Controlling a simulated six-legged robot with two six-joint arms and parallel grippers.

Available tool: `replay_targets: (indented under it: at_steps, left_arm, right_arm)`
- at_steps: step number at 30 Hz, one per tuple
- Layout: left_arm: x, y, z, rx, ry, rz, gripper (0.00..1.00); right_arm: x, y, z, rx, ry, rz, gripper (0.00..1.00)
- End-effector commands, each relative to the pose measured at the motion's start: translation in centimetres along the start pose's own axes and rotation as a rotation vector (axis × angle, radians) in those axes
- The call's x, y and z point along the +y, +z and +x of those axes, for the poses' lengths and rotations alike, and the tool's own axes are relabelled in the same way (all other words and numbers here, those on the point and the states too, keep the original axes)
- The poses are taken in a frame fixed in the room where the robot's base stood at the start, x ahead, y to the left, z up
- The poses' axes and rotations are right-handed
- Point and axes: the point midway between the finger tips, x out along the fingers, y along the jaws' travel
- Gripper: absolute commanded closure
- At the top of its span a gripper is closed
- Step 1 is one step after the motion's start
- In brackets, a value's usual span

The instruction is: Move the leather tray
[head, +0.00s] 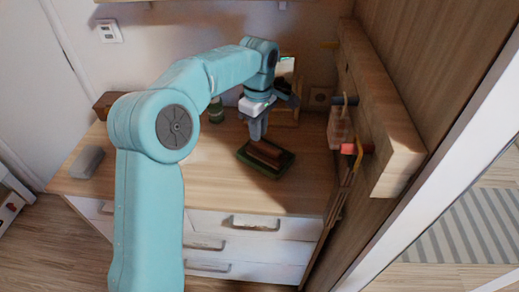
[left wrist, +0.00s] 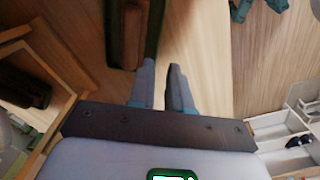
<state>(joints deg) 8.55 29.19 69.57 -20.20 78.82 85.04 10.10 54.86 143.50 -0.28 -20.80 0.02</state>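The leather tray (head: 272,176) is a small dark green tray on the wooden dresser top, with a reddish-brown block (head: 266,152) lying in it. In the left wrist view the tray's green edge (left wrist: 155,28) shows at the top, beside the brown block (left wrist: 125,35). My left gripper (head: 256,136) points down at the tray's back left side. In the left wrist view its two fingers (left wrist: 163,78) are a little apart, with bare wood showing between them. The fingertips are close to the tray's edge; I cannot tell whether they touch it. My right gripper is not in view.
A wooden-framed mirror or picture (head: 286,105) and a green jar (head: 216,110) stand behind the tray. A grey block (head: 87,162) lies at the dresser's left. A thick wooden rail (head: 375,110) with hanging items bounds the right. The dresser top (head: 220,190) in front is clear.

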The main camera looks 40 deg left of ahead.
Motion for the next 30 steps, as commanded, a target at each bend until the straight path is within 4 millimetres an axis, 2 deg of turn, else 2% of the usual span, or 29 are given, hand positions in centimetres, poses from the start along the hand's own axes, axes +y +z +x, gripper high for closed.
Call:
replay_targets:
  at_steps: [1, 12, 18, 24, 30]
  left_arm:
    - [-0.1, 0.0, 1.1, 0.0, -0.005, -0.001, 0.82]
    - [0.3, 0.0, 8.5, 0.0, -0.005, -0.001, 0.82]
    - [0.3, 0.0, 11.8, -0.001, -0.004, 0.0, 0.82]
    - [0.4, 0.0, 13.6, 0.001, -0.001, 0.0, 0.82]
    - [0.4, 0.0, 13.9, 0.0, -0.001, 0.0, 0.82]
  right_arm:
    - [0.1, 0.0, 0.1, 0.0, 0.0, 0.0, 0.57]
    - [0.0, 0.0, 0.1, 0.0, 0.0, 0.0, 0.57]
    - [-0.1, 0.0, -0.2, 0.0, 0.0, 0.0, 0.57]
    - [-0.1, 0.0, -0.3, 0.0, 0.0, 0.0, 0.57]
    - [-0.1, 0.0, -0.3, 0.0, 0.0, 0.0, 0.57]
